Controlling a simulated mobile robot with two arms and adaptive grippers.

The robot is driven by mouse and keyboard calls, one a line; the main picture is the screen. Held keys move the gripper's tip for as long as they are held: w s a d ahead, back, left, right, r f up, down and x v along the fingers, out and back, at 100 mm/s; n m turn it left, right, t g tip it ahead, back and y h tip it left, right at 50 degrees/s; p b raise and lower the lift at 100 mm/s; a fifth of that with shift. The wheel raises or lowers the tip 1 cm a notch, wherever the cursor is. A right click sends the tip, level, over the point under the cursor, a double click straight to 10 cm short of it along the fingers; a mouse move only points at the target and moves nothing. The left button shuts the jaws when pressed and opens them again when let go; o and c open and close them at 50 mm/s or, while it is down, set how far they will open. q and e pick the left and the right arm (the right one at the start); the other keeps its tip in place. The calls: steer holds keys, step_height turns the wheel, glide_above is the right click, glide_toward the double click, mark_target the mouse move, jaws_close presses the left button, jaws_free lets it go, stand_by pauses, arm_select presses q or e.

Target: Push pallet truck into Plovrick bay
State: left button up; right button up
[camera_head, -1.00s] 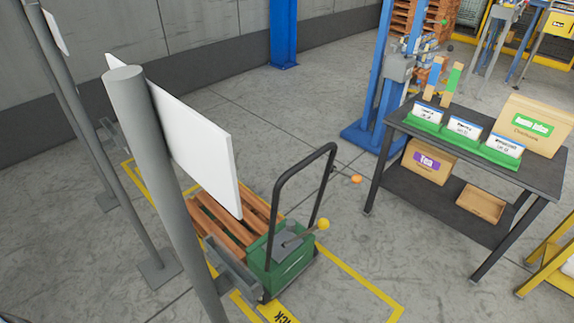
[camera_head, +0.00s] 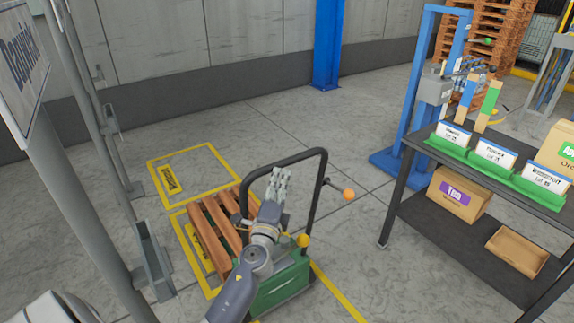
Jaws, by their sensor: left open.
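The pallet truck has a green body (camera_head: 282,284), a tall black loop handle (camera_head: 321,190) and a brown wooden pallet (camera_head: 208,228) in front of it. My left arm hides part of the truck body and handle. Yellow lines mark bays on the floor, and the truck and pallet stand over them. A yellow floor label (camera_head: 196,243) beside the pallet is partly hidden and its word is unreadable. My right gripper is not in view.
A grey post with a sign (camera_head: 20,68) and a metal guard (camera_head: 152,265) stand left of the bays. A dark table (camera_head: 415,215) with boxes and green-based cards is at the right. A blue post (camera_head: 328,45) stands at the back. Floor beyond the bays is clear.

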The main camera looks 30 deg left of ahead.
mark_target(287, 165)
arm_select(q)
steer(key=x, duration=0.8)
steer(key=shift+w, duration=0.25)
steer(key=shift+x, duration=0.75)
steer(key=shift+w+f, duration=0.1)
steer(key=c, duration=0.6)
jaws_close()
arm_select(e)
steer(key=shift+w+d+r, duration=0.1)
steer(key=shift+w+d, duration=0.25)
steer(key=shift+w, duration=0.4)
